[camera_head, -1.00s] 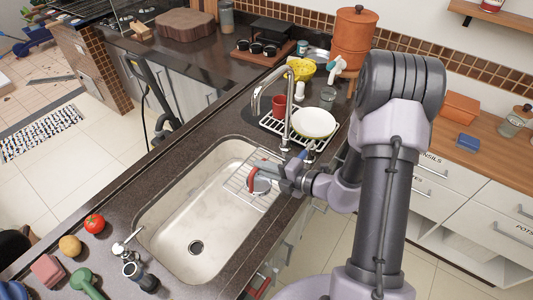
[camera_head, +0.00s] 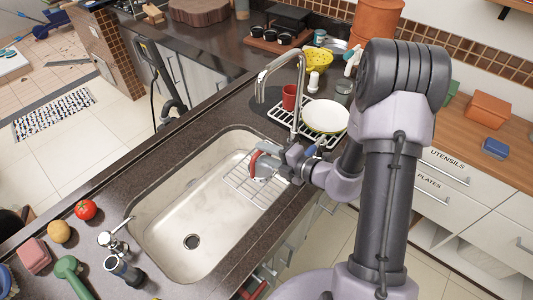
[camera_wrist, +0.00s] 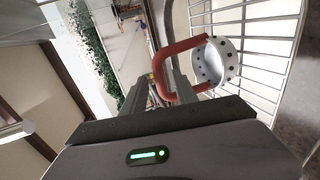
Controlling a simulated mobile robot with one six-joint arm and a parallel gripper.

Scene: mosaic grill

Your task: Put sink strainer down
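The sink strainer (camera_wrist: 226,61) is a small silver cup with dark holes and a red loop handle. In the wrist view its handle (camera_wrist: 178,47) runs between the fingers of my gripper (camera_wrist: 157,82), which look shut on it. In the head view my gripper (camera_head: 268,158) reaches in from the right over the sink (camera_head: 185,215). The strainer (camera_head: 263,171) hangs beside the fingertips, over the wire rack (camera_head: 240,183) at the sink's far end. Whether it touches the rack is hard to tell.
The tall faucet (camera_head: 297,95) stands just behind my gripper. A dish rack with a white plate (camera_head: 325,117) and a red cup (camera_head: 289,97) is beyond it. A tomato (camera_head: 85,210), a potato (camera_head: 60,232) and other items stand left of the sink. The sink's near half is empty.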

